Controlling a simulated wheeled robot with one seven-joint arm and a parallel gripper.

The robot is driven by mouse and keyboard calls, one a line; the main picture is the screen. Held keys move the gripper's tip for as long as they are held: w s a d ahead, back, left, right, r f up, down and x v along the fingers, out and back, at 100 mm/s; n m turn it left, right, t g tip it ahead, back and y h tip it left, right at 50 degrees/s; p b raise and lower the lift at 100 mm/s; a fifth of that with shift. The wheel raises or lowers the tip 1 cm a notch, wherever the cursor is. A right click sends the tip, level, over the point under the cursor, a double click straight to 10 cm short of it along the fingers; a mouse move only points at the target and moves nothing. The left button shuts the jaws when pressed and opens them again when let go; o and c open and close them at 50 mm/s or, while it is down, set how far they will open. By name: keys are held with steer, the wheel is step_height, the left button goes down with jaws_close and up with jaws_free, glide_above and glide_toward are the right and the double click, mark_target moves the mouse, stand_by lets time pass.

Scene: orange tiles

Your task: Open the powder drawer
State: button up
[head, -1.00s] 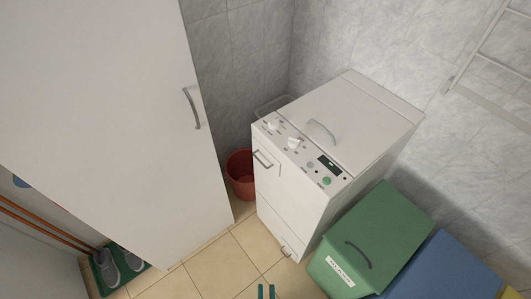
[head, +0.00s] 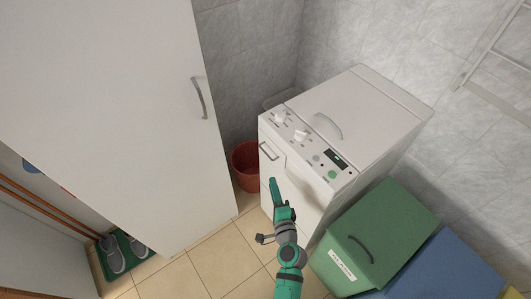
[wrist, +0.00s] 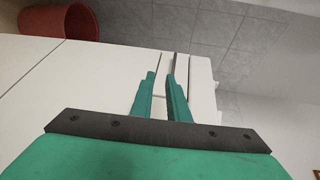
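The powder drawer (head: 273,163) is at the upper left of the white washing machine's front in the head view. It has a grey bar handle (head: 268,151) and looks closed. My gripper (head: 274,182) is in front of the machine, just below the handle in the picture. In the wrist view its two green fingers (wrist: 160,77) are apart with a gap between them, and nothing is clearly held. They point at the white machine front (wrist: 85,75). I cannot tell whether they touch anything. My arm hides part of the lower front.
A tall white cabinet (head: 110,110) stands at the left and a red bucket (head: 246,165) sits between it and the machine. A green lidded bin (head: 385,225) and a blue one (head: 455,268) stand to the right. Tiled floor (head: 205,268) is clear in front.

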mark_target(266, 153)
steer(key=shift+m+t+y, duration=0.3)
steer(key=shift+m+y, duration=0.2)
steer(key=r+x, duration=0.1)
steer(key=x, duration=0.8)
steer(key=r+x, duration=0.1)
steer(key=x, duration=0.4)
steer(key=shift+w+d+r, duration=0.3)
steer(key=shift+w, duration=0.1)
jaws_close()
steer(key=shift+f, duration=0.1)
steer(key=shift+s+d, duration=0.1)
steer(key=shift+s, duration=0.05)
